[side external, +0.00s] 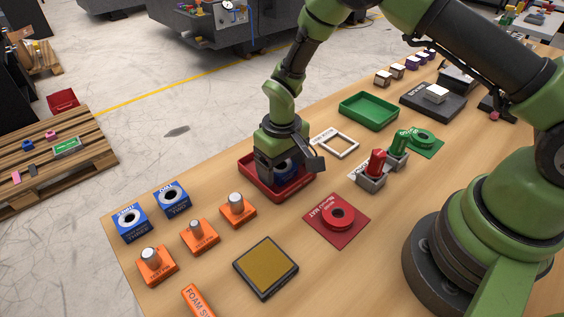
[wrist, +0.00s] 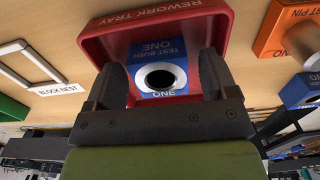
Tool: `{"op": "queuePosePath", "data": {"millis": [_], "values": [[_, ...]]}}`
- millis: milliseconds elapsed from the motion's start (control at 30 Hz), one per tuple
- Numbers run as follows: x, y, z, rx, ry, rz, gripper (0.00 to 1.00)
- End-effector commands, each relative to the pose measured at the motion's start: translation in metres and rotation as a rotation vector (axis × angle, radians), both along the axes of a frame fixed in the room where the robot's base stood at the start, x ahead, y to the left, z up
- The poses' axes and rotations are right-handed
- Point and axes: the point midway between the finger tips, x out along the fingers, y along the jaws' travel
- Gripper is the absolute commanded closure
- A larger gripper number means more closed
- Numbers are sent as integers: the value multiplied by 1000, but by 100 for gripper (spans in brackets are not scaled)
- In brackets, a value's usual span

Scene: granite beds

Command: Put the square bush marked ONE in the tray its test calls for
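The square blue bush marked ONE (wrist: 158,72), with a white ring around a dark bore, sits in the red rework tray (wrist: 88,48). In the side view the tray (side external: 262,190) is at the table's middle, and the bush (side external: 290,166) is partly hidden by my gripper. My gripper (wrist: 160,75) is down at the tray, with a finger on either side of the bush. A narrow gap shows beside the right finger, so it looks open around the bush. A green tray (side external: 368,110) stands empty further back.
Blue bushes TWO (side external: 172,197) and THREE (side external: 129,222) stand left, near orange test pins (side external: 200,236). A white block nest (side external: 335,143) lies between the trays. Red (side external: 376,165) and green (side external: 398,146) upright pieces and a red mat (side external: 325,229) are to the right.

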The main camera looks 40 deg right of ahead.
Motion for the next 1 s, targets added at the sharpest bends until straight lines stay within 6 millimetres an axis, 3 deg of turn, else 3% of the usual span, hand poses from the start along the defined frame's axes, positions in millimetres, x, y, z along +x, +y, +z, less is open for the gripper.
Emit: {"op": "queuePosePath", "data": {"millis": [333,800,1000], "values": [[1,0,10,1,-2,0,21],[1,0,104,0,-4,0,21],[0,0,122,0,-1,1,21]]}}
